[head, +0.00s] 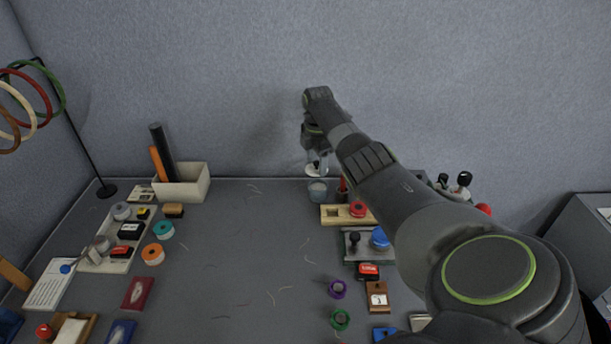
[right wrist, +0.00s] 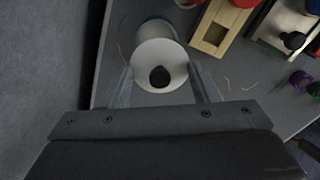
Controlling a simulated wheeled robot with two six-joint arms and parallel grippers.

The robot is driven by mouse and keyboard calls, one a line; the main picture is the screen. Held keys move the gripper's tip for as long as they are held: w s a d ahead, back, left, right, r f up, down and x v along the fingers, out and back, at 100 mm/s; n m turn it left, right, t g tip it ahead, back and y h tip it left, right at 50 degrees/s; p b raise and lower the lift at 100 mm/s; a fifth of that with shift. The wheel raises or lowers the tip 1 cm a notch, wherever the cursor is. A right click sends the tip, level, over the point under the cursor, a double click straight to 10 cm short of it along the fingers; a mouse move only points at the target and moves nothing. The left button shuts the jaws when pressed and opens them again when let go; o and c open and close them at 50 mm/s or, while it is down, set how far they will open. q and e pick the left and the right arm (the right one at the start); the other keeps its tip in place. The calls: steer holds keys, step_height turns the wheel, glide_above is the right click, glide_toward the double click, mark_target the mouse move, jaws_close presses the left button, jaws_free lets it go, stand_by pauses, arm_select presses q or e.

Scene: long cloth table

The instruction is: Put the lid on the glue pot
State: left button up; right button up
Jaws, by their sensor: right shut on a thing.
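The lid is a white disc with a black knob (right wrist: 160,76). My right gripper (head: 317,160) is shut on the lid (head: 316,172), with its two fingers on either side of it in the right wrist view. The glue pot (head: 318,192) is a grey, glassy-looking round pot standing at the back of the table. The lid is held above the pot, with a small gap showing in the head view. In the right wrist view the pot (right wrist: 155,29) shows partly behind the lid, off toward the top. My left gripper is not in view.
A wooden block with a red-topped item (head: 357,209) stands just right of the pot. A grey tray with a blue-topped item (head: 380,238) is nearer. A cream bin (head: 183,184) with rolls stands back left. The table's middle (head: 235,250) is mostly clear.

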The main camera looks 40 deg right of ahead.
steer(key=shift+d+r, duration=0.1)
steer(key=shift+d, duration=0.45)
steer(key=shift+w+a+f+b, duration=0.1)
steer(key=shift+f+b, duration=0.7)
steer(key=shift+b, duration=0.15)
step_height(320, 180, down, 3)
steer(key=b, duration=0.3)
steer(key=shift+f, duration=0.45)
steer(key=shift+f+p, duration=0.2)
steer(key=shift+p, duration=0.1)
steer(key=shift+c, duration=0.2)
stand_by(1.2)
jaws_close()
